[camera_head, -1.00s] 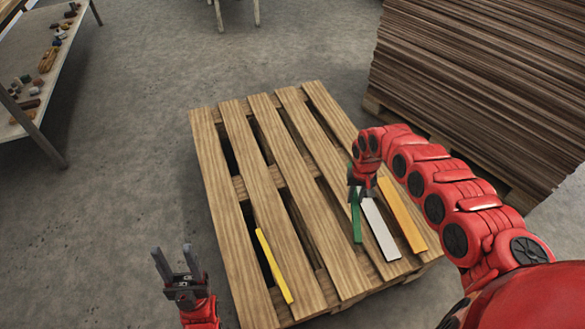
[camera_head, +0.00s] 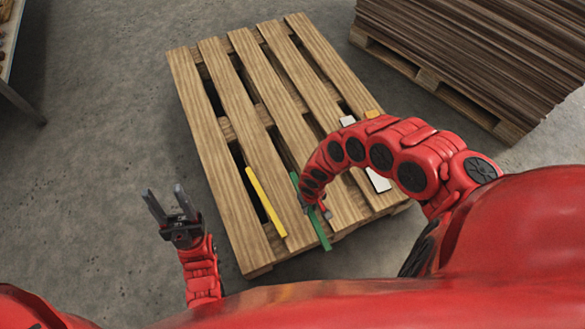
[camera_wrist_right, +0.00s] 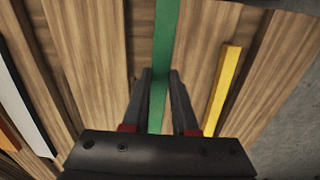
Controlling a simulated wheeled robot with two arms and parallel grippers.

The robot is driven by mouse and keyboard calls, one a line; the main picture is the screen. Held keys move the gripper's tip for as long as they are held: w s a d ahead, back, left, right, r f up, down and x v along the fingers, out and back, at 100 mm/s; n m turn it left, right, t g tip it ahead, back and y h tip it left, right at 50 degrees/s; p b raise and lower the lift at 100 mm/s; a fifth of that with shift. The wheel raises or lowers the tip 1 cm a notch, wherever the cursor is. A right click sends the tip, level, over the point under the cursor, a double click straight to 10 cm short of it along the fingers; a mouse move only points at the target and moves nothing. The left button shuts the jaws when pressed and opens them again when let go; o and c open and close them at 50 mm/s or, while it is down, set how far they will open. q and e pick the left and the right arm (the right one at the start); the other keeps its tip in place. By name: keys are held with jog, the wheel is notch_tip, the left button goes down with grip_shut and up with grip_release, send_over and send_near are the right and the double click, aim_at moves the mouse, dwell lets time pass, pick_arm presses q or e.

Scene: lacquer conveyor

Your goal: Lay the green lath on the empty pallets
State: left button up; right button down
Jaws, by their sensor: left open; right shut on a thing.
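My right gripper (camera_head: 312,207) is shut on the green lath (camera_head: 319,232), over the front part of the wooden pallet (camera_head: 183,85). The lath's near end reaches past the pallet's front edge in the picture. In the right wrist view the green lath (camera_wrist_right: 167,40) runs between the fingers (camera_wrist_right: 160,75). Whether the lath touches the slats, I cannot tell. My left gripper (camera_head: 165,205) is open and empty, left of the pallet above the floor.
A yellow lath (camera_head: 265,200) lies on the pallet to the left of the green one. A white lath (camera_head: 378,181) and an orange lath (camera_head: 373,113) lie on the right, partly hidden by my right arm. A brown board stack (camera_head: 470,45) stands at the upper right on another pallet (camera_head: 430,78).

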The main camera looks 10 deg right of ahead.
jog(key=w+b, duration=0.1)
jog(key=w, duration=0.3)
jog(key=w+a+f+b, duration=0.1)
jog(key=w+b, duration=0.1)
jog(key=w, duration=0.2)
jog(key=w+a+b, duration=0.1)
jog(key=w, duration=0.2)
jog(key=shift+w+a+f+b, duration=0.1)
jog(key=shift+w+f+b, duration=0.1)
jog(key=shift+w+b, duration=0.2)
jog(key=shift+w, duration=0.55)
notch_tip(320, 180, down, 4)
jog(key=shift+r+b, duration=0.2)
jog(key=shift+b, duration=0.85)
jog(key=shift+r, duration=0.15)
jog(key=c, duration=0.7)
grip_release()
